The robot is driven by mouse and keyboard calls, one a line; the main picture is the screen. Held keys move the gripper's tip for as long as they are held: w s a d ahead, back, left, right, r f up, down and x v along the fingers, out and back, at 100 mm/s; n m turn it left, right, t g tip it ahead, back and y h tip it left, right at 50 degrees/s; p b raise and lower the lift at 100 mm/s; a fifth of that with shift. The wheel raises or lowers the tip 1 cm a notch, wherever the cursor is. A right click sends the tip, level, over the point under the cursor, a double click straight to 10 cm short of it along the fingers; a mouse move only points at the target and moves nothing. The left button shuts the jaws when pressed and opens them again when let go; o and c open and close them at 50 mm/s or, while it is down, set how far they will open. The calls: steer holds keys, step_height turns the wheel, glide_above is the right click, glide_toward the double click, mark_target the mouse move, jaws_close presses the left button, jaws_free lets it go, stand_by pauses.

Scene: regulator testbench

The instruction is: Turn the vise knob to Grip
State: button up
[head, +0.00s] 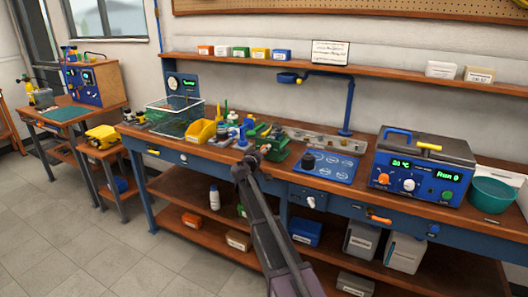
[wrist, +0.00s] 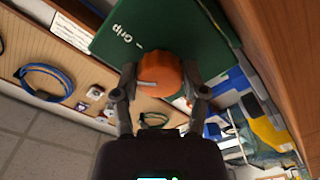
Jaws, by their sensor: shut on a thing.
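The vise (head: 276,148) is a green block near the front edge of the workbench in the head view. In the wrist view its green face (wrist: 112,35) carries the white word "Grip" with a short mark beside it. The orange vise knob (wrist: 160,75) is on this green face, below and right of the word in the picture. My gripper (wrist: 160,88) has a finger on each side of the knob and is shut on it. In the head view my gripper (head: 254,157) reaches the front of the vise, and the knob is mostly hidden. I cannot tell the knob's setting.
A yellow bin (head: 200,132) and small blue and green parts stand left of the vise. A blue console (head: 420,175) with "Run 0" stands farther right. The lower shelf holds boxes.

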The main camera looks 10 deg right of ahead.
steer(key=m, duration=0.3)
steer(key=shift+w+m, duration=0.15)
steer(key=shift+m, duration=2.05)
steer(key=o, duration=1.1)
steer(key=shift+o, duration=0.2)
steer(key=shift+s, duration=0.2)
steer(key=v, duration=1.1)
steer(key=shift+s+a, duration=0.25)
steer(key=shift+s, duration=0.05)
